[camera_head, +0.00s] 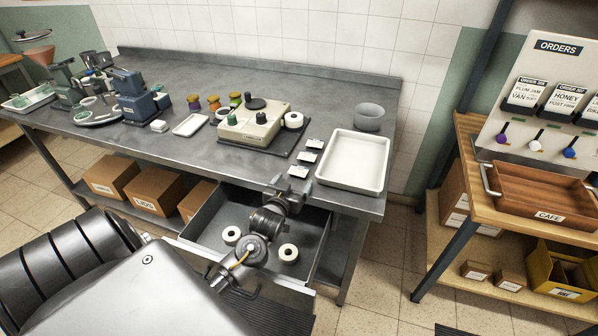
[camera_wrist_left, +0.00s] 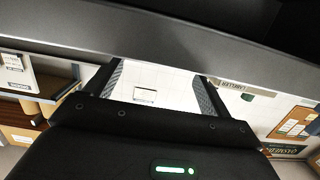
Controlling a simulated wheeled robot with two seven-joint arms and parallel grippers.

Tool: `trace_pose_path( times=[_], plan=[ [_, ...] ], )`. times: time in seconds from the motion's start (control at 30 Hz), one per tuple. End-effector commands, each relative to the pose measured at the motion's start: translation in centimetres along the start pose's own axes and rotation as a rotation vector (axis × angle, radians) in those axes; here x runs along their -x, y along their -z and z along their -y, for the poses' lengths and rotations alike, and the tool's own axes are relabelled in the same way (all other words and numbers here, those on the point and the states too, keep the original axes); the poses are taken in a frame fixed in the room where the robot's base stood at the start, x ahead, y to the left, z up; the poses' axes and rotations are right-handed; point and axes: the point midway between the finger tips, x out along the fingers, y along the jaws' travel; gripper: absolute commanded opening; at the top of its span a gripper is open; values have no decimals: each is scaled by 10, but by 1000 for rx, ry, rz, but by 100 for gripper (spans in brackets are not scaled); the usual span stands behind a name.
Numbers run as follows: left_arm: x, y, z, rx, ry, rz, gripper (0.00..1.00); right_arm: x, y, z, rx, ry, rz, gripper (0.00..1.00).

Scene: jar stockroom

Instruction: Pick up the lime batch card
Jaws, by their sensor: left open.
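Several small cards with dark upper parts lie in a slanting row on the grey steel table, left of the white tray (camera_head: 352,160): a back card (camera_head: 315,143), a middle card (camera_head: 307,156) and a front card (camera_head: 298,171). Their print is too small to tell which is the lime batch card. My left gripper (camera_head: 290,187) is at the table's front edge, just in front of the front card. In the left wrist view it (camera_wrist_left: 158,90) is open, its two fingers apart, with a pale surface and a small outlined rectangle beyond. My right gripper is not in view.
An open drawer (camera_head: 210,215) with several white rolls sticks out below my left arm. A cream label machine (camera_head: 253,122) stands left of the cards, and a grey bowl (camera_head: 368,117) behind the tray. A wooden cart (camera_head: 465,160) with an orders board stands right.

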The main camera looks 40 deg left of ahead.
Motion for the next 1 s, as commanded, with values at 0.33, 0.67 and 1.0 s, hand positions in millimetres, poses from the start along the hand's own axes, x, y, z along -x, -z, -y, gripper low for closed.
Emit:
trace_pose_path(
  times=[0.33,0.67,1.0],
  plan=[
    [-23,4,2,-2,-1,0,82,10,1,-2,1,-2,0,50],
    [-56,1,3,0,-4,1,82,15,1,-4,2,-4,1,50],
    [-56,1,3,0,-4,1,63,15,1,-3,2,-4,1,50]
  ],
)
